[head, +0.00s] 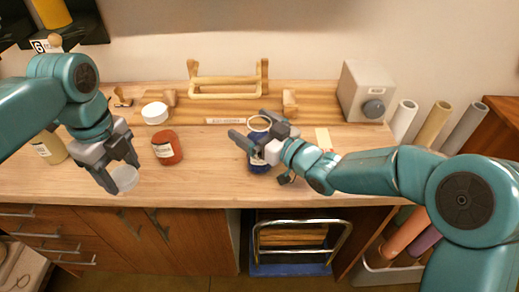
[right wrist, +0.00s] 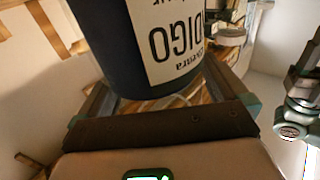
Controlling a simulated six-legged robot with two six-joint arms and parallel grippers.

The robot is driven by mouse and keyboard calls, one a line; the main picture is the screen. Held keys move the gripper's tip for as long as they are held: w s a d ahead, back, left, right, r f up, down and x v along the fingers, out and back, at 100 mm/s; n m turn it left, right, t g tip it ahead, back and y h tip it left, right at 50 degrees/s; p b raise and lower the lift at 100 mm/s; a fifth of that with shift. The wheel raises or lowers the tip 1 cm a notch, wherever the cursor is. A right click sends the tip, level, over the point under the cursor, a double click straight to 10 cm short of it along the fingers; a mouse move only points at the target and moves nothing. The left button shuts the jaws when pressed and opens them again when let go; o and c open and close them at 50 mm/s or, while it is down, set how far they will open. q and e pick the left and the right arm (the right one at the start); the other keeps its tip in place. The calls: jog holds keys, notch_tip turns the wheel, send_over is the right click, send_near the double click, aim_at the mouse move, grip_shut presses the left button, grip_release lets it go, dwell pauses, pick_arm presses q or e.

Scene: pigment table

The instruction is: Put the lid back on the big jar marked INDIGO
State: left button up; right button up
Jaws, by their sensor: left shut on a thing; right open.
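The big jar (head: 258,163) is dark blue and stands upright on the bench, its rim open at the top. In the right wrist view its label reads INDIGO, upside down, on the dark jar wall (right wrist: 115,45). My right gripper (head: 250,132) is open, with its fingers on either side of the jar; I cannot tell whether they touch it. My left gripper (head: 122,175) is shut on a pale, translucent round lid (head: 125,180), held near the front edge of the bench at the left, well apart from the jar.
A red jar (head: 167,149) stands between the left gripper and the big jar. A white round container (head: 155,113) is behind it, and a cream jar (head: 48,148) is at the far left. A wooden rack (head: 228,95) and a grey box (head: 366,92) stand at the back.

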jog(key=c, duration=1.8)
jog(key=shift+r, duration=0.1)
